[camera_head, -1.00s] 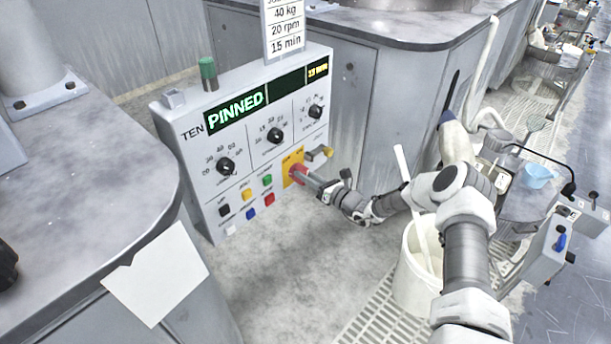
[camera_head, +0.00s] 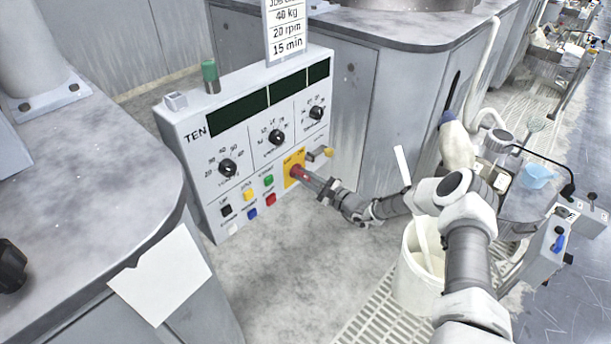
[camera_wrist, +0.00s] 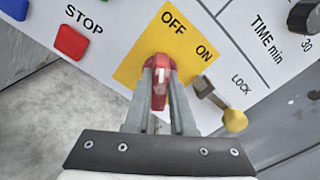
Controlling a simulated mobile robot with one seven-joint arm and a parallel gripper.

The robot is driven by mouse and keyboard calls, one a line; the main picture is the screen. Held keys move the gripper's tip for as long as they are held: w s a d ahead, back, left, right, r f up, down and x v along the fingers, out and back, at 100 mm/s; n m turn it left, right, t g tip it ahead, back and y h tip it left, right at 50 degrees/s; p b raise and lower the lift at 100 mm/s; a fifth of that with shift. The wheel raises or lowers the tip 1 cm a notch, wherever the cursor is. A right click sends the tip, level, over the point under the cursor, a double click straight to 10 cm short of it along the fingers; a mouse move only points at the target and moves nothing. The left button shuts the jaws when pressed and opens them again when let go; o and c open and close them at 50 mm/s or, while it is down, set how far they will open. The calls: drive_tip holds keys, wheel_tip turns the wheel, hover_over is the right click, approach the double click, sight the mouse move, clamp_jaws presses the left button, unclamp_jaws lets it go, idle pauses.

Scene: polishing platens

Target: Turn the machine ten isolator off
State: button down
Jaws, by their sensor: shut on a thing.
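The machine ten control box (camera_head: 200,150) is a grey panel marked TEN. Its isolator is a red handle (camera_wrist: 160,75) on a yellow plate (camera_wrist: 135,65) lettered OFF and ON. In the wrist view the handle points up the picture toward the word OFF, with ON to its right. My gripper (camera_wrist: 160,98) is shut on the red handle, one finger on each side. In the head view the gripper (camera_head: 310,179) reaches the panel from the right and hides part of the handle. The display windows (camera_head: 238,115) are dark.
A yellow-ended lock lever (camera_wrist: 222,105) sits just right of the isolator. A red STOP button (camera_wrist: 70,42) and other coloured buttons are to the left. Three black knobs (camera_head: 276,137) line the panel above. A white bucket (camera_head: 415,270) stands below my arm.

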drive_tip(key=shift+n, duration=1)
drive_tip(key=c, duration=0.8)
unclamp_jaws()
drive_tip(key=shift+o, duration=0.2)
drive_tip(key=p+v, duration=0.4)
drive_tip(key=v, duration=1.3)
drive_tip(key=shift+s, duration=0.2)
drive_tip(key=shift+d, duration=0.15)
